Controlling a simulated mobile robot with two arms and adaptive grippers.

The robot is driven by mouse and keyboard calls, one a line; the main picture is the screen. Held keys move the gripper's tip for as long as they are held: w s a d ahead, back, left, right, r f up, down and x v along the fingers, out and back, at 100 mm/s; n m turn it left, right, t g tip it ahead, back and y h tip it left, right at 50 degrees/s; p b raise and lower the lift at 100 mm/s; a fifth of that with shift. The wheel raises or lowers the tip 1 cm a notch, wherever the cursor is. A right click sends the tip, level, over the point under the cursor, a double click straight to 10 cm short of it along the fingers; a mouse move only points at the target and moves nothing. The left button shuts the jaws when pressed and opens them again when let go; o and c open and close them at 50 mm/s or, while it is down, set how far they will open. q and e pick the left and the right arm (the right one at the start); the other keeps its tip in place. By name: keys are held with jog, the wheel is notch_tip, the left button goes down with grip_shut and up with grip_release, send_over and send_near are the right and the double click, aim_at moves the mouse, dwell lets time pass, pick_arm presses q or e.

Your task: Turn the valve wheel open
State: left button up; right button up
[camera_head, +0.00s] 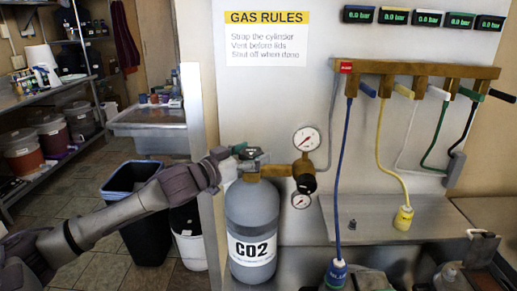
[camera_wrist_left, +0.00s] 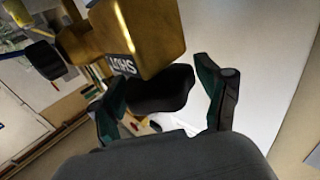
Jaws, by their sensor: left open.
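The grey CO2 cylinder (camera_head: 252,220) stands upright by the white panel, with a brass valve body and regulator (camera_head: 280,170) at its top. In the left wrist view, the brass valve block (camera_wrist_left: 130,40) carries a label reading SHUT. The dark valve wheel (camera_wrist_left: 160,90) sticks out from it. My left gripper (camera_head: 240,154) is at the cylinder's top. In the left wrist view, its two fingers (camera_wrist_left: 168,95) are open, one on each side of the wheel; I cannot tell whether they touch it. My right gripper is not in view.
Two gauges, the upper one (camera_head: 306,139) white-faced, sit right of the valve. A brass manifold (camera_head: 420,68) with coloured handles and hoses hangs above a metal counter (camera_head: 365,215). Several displays (camera_head: 359,14) read 0.0 bar. A dark bin (camera_head: 140,200) stands at left.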

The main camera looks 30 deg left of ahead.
pick_arm(q)
jog(key=shift+p+x, duration=0.3)
jog(key=shift+x, duration=0.8)
jog(key=shift+c, duration=0.2)
jog(key=c, duration=0.8)
jog(key=shift+w+d+f, duration=0.1)
jog(key=shift+w, duration=0.05)
jog(key=shift+c, duration=0.8)
jog(key=shift+c, duration=0.2)
